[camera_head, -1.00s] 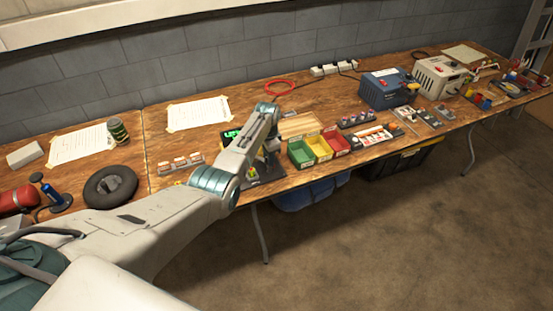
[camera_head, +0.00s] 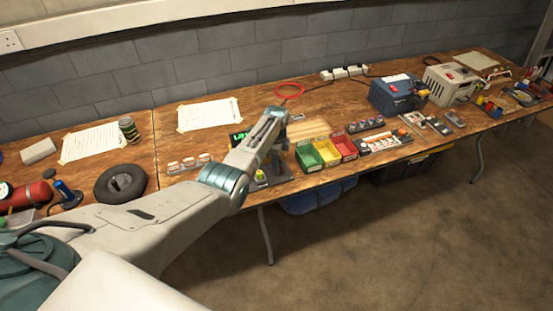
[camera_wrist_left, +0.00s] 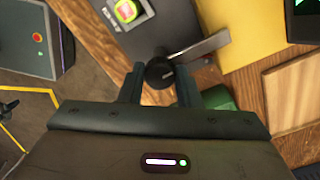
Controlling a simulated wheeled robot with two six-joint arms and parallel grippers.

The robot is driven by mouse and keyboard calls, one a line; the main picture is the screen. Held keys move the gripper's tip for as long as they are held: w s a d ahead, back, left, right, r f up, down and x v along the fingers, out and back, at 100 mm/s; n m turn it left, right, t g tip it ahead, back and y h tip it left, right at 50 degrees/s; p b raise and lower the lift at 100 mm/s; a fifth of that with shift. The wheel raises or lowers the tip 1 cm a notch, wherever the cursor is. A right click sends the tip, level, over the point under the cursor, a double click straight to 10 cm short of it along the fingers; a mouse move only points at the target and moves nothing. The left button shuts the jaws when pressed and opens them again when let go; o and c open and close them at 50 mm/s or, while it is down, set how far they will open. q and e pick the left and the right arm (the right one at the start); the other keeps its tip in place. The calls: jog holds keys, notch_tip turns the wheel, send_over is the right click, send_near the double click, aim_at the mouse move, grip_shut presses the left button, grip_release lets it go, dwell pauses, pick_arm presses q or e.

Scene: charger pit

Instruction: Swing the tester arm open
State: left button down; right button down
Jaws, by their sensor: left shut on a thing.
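The tester has a dark base plate (camera_head: 272,181) near the front edge of the table and a yellow-green button (camera_head: 261,174). The button also shows at the top of the left wrist view (camera_wrist_left: 128,11). My left gripper (camera_wrist_left: 160,88) is shut on the black knob (camera_wrist_left: 159,72) of the tester arm. The grey bar of the tester arm (camera_wrist_left: 203,47) runs from the knob to the upper right in that view. In the head view, my left arm reaches over the tester and hides much of it and the fingertips. My right gripper is not in view.
Green (camera_head: 308,156), yellow (camera_head: 326,151) and red (camera_head: 343,146) bins stand right of the tester. A small rack (camera_head: 188,163) and a black ring (camera_head: 120,183) lie to its left. A blue box (camera_head: 394,92) is farther right.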

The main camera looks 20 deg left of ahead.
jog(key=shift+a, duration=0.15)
pick_arm(q)
jog(key=c, duration=1.1)
grip_release()
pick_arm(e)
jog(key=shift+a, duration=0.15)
pick_arm(q)
jog(key=shift+o, duration=0.2)
jog(key=shift+r, duration=0.1)
notch_tip(320, 180, up, 11)
jog(key=b, duration=0.1)
jog(key=shift+f, duration=0.2)
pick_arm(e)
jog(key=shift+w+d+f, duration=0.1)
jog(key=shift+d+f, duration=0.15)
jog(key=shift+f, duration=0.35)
